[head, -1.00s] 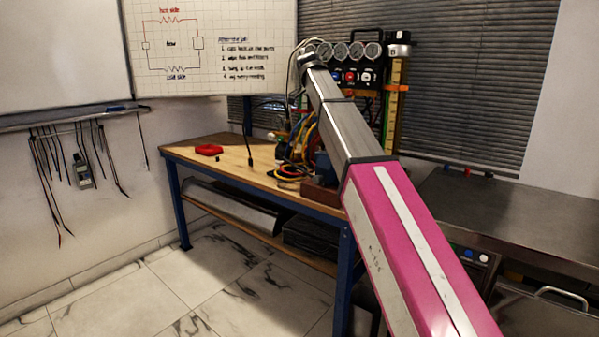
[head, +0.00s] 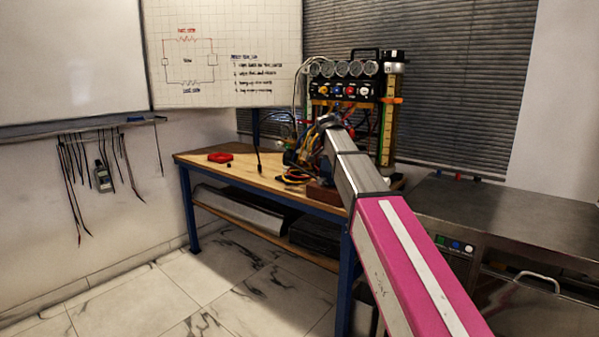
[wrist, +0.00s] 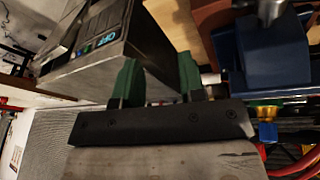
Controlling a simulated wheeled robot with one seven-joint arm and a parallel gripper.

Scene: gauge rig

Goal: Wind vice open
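A blue block with a round metal part above it (wrist: 270,55) is at the upper right of the wrist view. It looks like part of the vice, but I cannot tell its jaw opening. In the head view the vice is not clear; my arm covers that part of the bench. My gripper (wrist: 157,80) shows two green fingers, apart, with nothing between them. It is left of the blue block in the wrist view and not touching it there. In the head view the fingers are hidden behind my arm.
The wooden bench (head: 265,180) carries a red object (head: 220,157), coloured cables (head: 296,176) and a gauge panel (head: 343,82) at the back. A steel counter (head: 500,225) stands at the right.

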